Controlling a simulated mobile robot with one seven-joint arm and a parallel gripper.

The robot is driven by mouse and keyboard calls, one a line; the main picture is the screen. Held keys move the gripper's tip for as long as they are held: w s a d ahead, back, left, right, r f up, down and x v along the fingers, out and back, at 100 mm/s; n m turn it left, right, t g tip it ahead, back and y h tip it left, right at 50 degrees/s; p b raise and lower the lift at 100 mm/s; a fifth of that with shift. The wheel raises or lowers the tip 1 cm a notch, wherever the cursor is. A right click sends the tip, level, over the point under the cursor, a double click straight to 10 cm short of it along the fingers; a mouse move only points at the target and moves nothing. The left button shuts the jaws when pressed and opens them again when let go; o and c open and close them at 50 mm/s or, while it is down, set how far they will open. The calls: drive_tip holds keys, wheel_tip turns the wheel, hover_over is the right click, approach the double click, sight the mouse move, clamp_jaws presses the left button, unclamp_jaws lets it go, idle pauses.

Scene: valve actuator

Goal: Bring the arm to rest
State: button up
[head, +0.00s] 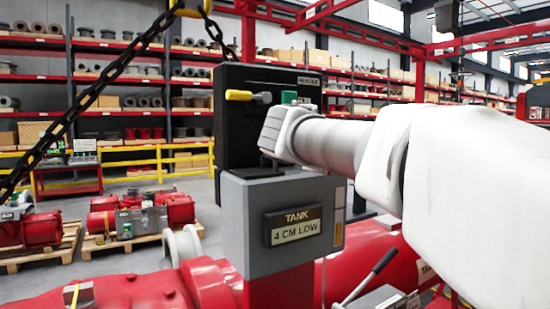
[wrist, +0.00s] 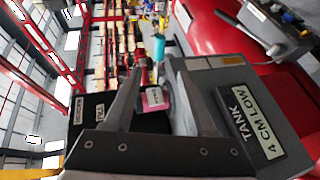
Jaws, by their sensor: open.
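My gripper (wrist: 159,72) shows in the wrist view as two dark fingers, spread apart. A small pink block with a pale label (wrist: 155,97) appears between them; I cannot tell whether it touches either finger. In the head view my white arm reaches in from the right, and its wrist end is in front of the black header box (head: 237,150). The fingers are hidden there. The grey tank box (head: 245,215) with its "4 CM LOW" sign (head: 297,229) stands just below. The tank sign also shows in the wrist view (wrist: 250,122).
A yellow-handled lever (head: 248,96) sticks out of the black box. A chain (head: 90,103) hangs at the left. A black-handled lever (head: 370,275) rises at the lower right. Red pipework (head: 130,292) fills the foreground. Red actuators on pallets (head: 140,213) stand at the left.

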idle(0.3)
drive_tip(key=s+a+f+m+g+y+b, duration=0.1)
drive_tip(key=s+f+m+g+y, duration=0.2)
drive_tip(key=s+f, duration=1.1)
drive_tip(key=s+a+f+m+g+y+b, duration=0.1)
drive_tip(key=s+f+m+g+y, duration=0.3)
drive_tip(key=s+f, duration=1.1)
wheel_tip(320, 180, down, 2)
drive_tip(key=m+y, duration=0.1)
drive_tip(key=m, duration=0.2)
drive_tip(key=shift+s+a+f, duration=0.15)
drive_tip(key=shift+a+f, duration=0.05)
drive_tip(key=shift+a, duration=0.05)
